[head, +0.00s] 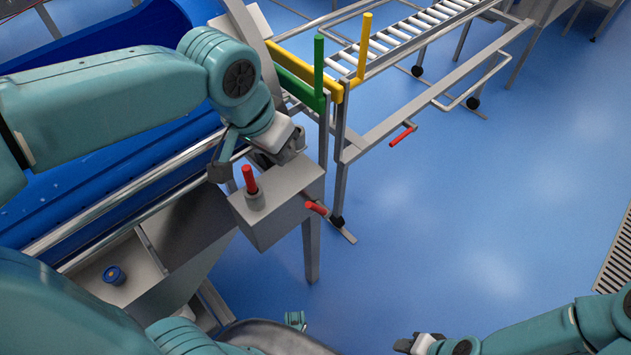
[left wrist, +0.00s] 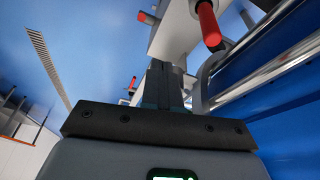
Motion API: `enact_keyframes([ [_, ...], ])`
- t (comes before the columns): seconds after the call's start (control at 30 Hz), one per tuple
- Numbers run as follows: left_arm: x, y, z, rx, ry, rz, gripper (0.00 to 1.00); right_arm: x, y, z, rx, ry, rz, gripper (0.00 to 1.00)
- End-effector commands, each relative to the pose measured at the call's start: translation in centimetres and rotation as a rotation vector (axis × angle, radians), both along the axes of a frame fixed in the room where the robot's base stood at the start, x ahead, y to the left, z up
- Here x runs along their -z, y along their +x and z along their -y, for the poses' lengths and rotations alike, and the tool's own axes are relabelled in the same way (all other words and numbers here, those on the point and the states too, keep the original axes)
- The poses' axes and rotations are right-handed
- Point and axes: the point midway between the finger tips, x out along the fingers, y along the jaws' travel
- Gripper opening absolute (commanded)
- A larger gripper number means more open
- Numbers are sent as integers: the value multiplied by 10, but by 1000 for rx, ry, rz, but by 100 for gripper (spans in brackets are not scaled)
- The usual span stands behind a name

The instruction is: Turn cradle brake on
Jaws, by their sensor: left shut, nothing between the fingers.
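A red lever (head: 249,179) stands upright in a grey collar on a grey box (head: 276,217) beside the blue tub. A second red handle (head: 316,208) sticks out of the box's right side. No label shows which is the cradle brake. My left gripper (head: 293,151) is shut and empty above the box's back edge, right of the upright lever. Its closed fingers (left wrist: 163,85) are apart from this lever (left wrist: 208,25) in the left wrist view; contact with the box cannot be told. My right gripper (head: 405,345) is low at the bottom edge, its fingers unclear.
The blue tub (head: 100,45) and steel rails (head: 130,195) lie left. A roller frame (head: 425,25) with green post (head: 319,65), yellow post (head: 364,48) and another red handle (head: 402,137) stands behind. A blue knob (head: 114,275) is lower left.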

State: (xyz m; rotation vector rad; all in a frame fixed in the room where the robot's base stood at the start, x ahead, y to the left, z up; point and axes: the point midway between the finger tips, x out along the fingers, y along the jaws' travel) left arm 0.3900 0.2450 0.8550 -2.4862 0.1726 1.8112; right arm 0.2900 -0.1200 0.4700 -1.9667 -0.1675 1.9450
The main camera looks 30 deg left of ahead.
Motion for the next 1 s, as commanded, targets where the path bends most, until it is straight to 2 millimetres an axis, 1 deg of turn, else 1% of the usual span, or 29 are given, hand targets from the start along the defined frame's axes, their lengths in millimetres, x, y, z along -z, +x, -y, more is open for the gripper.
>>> enact_keyframes([
  [0.03, -14, 15, 4, 11, 18, -43, 0, -21, 0, 0, 0, 0, 1, 43],
  [0.17, -22, 48, 15, 40, 71, -146, 0, -50, 0, 0, 0, 0, 1, 43],
  [0.2, -22, 59, 20, 52, 87, -176, 0, -60, 0, 0, 0, 0, 1, 43],
  [0.3, -18, 80, 36, 86, 124, -253, 0, -83, 0, 0, 0, 0, 1, 43],
  [0.43, -4, 100, 61, 140, 164, -337, 0, -111, 0, 0, 0, 0, 1, 43],
  [0.5, 6, 103, 73, 167, 176, -374, 0, -123, 0, 0, 0, 0, 1, 43],
  [0.6, 20, 99, 87, 202, 190, -430, 0, -136, 0, 0, 0, 0, 0, 43],
  [0.67, 24, 97, 91, 214, 194, -448, 0, -139, 0, 0, 0, 0, 0, 43],
  [0.77, 27, 96, 92, 217, 195, -449, 0, -140, 0, 0, 0, 0, 0, 43],
  [0.83, 33, 95, 91, 217, 195, -450, 0, -138, 0, 0, 0, 0, 0, 43],
  [0.97, 54, 92, 89, 219, 194, -453, 0, -135, 0, 0, 0, 0, 0, 43],
  [1.0, 63, 90, 88, 218, 195, -453, 0, -134, 0, 0, 0, 0, 0, 43],
])
